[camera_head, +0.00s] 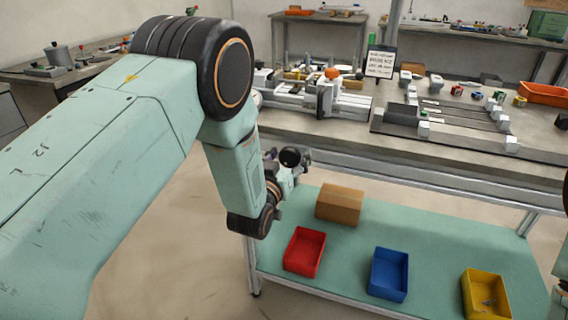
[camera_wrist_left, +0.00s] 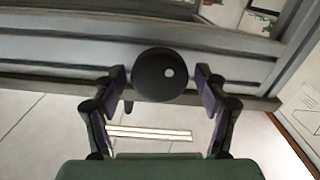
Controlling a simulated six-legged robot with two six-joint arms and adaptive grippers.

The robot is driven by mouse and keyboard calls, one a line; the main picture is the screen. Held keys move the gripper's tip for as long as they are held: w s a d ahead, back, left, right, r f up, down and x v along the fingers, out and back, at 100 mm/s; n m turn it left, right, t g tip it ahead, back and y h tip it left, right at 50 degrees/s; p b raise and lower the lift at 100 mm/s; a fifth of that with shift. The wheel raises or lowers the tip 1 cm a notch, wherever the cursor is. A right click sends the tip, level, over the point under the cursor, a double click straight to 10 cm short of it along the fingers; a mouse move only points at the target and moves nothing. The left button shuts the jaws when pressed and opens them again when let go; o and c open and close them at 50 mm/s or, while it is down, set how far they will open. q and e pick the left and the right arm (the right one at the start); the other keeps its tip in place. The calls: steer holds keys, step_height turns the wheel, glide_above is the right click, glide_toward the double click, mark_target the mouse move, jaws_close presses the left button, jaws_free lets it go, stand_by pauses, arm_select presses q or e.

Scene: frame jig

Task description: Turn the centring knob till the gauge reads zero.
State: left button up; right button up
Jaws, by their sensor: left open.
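The centring knob is a round black disc (camera_wrist_left: 160,75) with a pale dot right of its middle. In the left wrist view it sits in front of a grey metal rail. My left gripper (camera_wrist_left: 161,88) is open, with one finger on each side of the knob and a visible gap at both sides. In the head view the knob (camera_head: 290,157) shows at the front of the workbench, with my left gripper (camera_head: 292,168) beside it, small and partly hidden by its wrist. I cannot make out a gauge or its reading. My right gripper is out of view.
The workbench (camera_head: 460,175) carries a grey clamp fixture (camera_head: 327,100), rails and a small sign (camera_head: 381,62). On the green lower shelf (camera_head: 430,240) are a cardboard box (camera_head: 340,205) and red (camera_head: 305,250), blue (camera_head: 388,273) and yellow (camera_head: 485,295) bins.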

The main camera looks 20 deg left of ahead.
arm_select(q)
steer(key=s, duration=1.1)
steer(key=shift+s+a, duration=0.2)
steer(key=shift+s, duration=0.15)
steer(key=s+a+f+m+g, duration=0.1)
steer(key=s+f+g, duration=0.35)
steer(key=f, duration=0.35)
steer(key=s+a+f+g, duration=0.1)
steer(key=s+f+g, duration=0.3)
steer(key=s+f, duration=0.25)
steer(key=s+f+g, duration=0.4)
steer(key=s+f, duration=0.1)
steer(key=s, duration=0.7)
steer(key=s+a+f+g, duration=0.1)
steer(key=s+f+g, duration=0.3)
steer(key=s, duration=0.9)
steer(key=shift+f+g+y, duration=0.3)
steer(key=shift+f+g, duration=0.05)
steer(key=shift+g, duration=0.4)
steer(key=shift+w, duration=0.1)
